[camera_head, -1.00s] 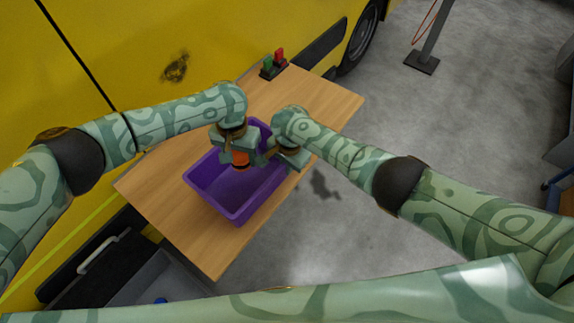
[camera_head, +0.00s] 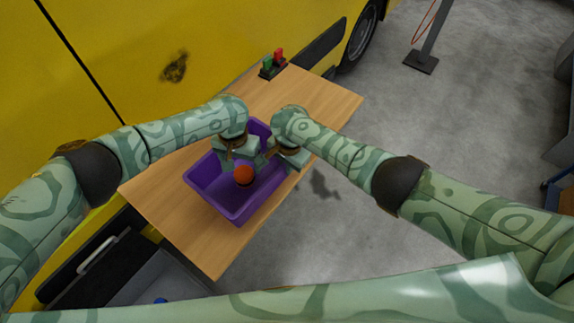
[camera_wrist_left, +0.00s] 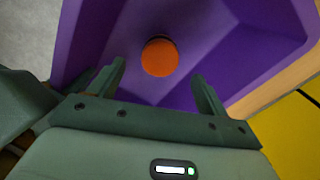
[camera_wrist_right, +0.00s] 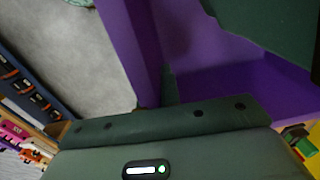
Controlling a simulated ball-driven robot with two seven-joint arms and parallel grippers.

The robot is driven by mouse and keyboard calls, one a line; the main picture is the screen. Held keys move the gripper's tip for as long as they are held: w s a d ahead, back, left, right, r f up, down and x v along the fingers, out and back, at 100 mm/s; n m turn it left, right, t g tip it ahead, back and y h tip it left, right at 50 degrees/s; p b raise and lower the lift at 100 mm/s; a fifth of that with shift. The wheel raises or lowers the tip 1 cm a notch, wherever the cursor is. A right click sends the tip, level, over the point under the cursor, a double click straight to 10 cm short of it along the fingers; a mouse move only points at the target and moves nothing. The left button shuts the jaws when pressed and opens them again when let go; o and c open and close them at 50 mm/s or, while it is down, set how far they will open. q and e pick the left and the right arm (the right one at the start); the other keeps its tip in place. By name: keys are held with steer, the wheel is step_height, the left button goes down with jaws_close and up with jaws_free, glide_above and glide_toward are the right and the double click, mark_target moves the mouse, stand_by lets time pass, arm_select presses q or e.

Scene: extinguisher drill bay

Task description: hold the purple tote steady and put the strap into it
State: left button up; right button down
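The purple tote (camera_head: 238,207) stands upright on the wooden table. The strap (camera_head: 243,175) shows as an orange rounded piece inside the tote, below my left gripper (camera_head: 240,164). In the left wrist view the strap (camera_wrist_left: 160,57) lies beyond and between the spread fingers, with purple floor around it and no finger touching it. My left gripper (camera_wrist_left: 160,85) is open and empty over the tote. My right gripper (camera_head: 272,151) is at the tote's right wall. In the right wrist view the wall (camera_wrist_right: 133,40) runs down into the grip, with one finger against its inner side.
The table (camera_head: 190,235) has bare wood in front of the tote and at its far right. A small holder with green and red pieces (camera_head: 272,65) stands at the back. A yellow vehicle (camera_head: 110,60) borders the table's left side. A grey post (camera_head: 428,45) stands on the floor.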

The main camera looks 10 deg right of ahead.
mark_target(244, 173)
arm_select(q)
steer(key=shift+s+d+f, duration=0.2)
steer(key=shift+s+d, duration=0.15)
steer(key=shift+d, duration=0.05)
arm_select(e)
steer(key=shift+a, duration=0.15)
arm_select(q)
steer(key=shift+r, duration=0.2)
step_height(244, 173, up, 12)
steer(key=shift+w+a, duration=0.35)
arm_select(e)
steer(key=shift+w, duration=0.1)
steer(key=c, duration=1.5)
jaws_free()
steer(key=shift+c, duration=0.2)
